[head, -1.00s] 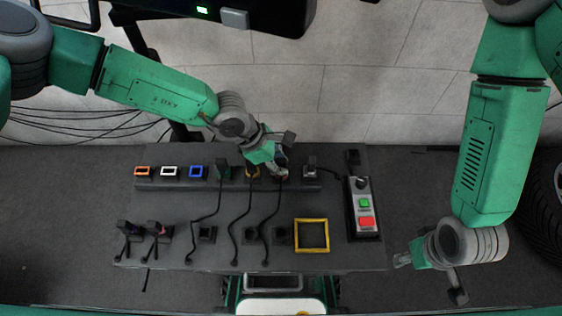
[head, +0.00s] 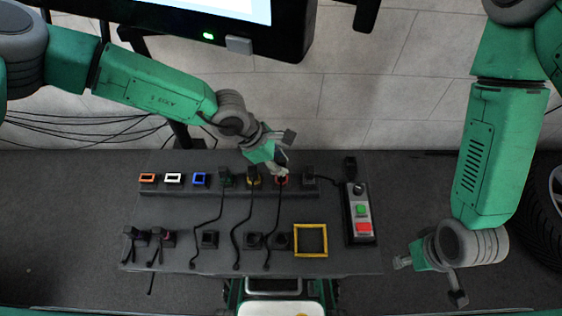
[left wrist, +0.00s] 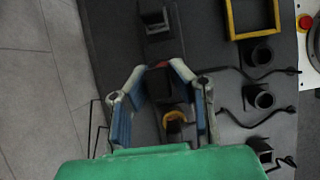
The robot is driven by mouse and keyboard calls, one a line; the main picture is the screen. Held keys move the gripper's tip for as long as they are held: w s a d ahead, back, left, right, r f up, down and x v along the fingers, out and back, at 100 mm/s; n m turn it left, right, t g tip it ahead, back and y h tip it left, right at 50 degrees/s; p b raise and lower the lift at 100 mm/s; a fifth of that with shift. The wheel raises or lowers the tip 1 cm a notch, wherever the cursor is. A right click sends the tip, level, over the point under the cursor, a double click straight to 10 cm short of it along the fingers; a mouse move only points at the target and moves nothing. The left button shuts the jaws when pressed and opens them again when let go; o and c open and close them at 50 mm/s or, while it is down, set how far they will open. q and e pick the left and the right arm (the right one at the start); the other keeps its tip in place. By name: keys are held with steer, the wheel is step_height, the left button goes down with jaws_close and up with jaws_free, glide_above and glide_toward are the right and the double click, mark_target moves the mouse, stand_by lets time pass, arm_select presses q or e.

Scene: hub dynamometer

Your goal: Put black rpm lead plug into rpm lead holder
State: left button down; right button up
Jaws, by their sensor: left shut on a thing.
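My left gripper (head: 279,168) is over the back row of sockets, at the red-framed one (head: 281,182). In the left wrist view its two fingers (left wrist: 163,92) are shut on a black plug (left wrist: 169,86), with a red edge just beyond it. A black lead (head: 278,215) runs from there toward the front of the board. I cannot tell whether the plug is seated in the red frame or just above it. No label shows which holder is for rpm. A black socket (head: 309,173) stands right of the gripper. My right gripper (head: 403,262) hangs right of the board, its fingers too small to judge.
Orange (head: 147,179), white (head: 173,179) and blue (head: 200,179) frames are empty. Green-framed (head: 226,179) and yellow-framed (head: 253,181) sockets hold plugs with leads. Round black holders (head: 209,240), a yellow square frame (head: 296,241) and a button box (head: 360,225) stand nearby.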

arm_select(q)
steer(key=shift+r, duration=0.1)
stand_by(0.4)
steer(key=s+p, duration=0.7)
steer(key=s, duration=0.8)
steer(key=shift+s+p, duration=0.35)
stand_by(0.9)
stand_by(0.3)
steer(key=shift+f+b, duration=1.25)
steer(key=shift+f, duration=0.7)
steer(key=shift+f, duration=0.15)
steer(key=shift+f+b, duration=0.95)
steer(key=shift+f, duration=0.3)
steer(key=shift+f, duration=0.1)
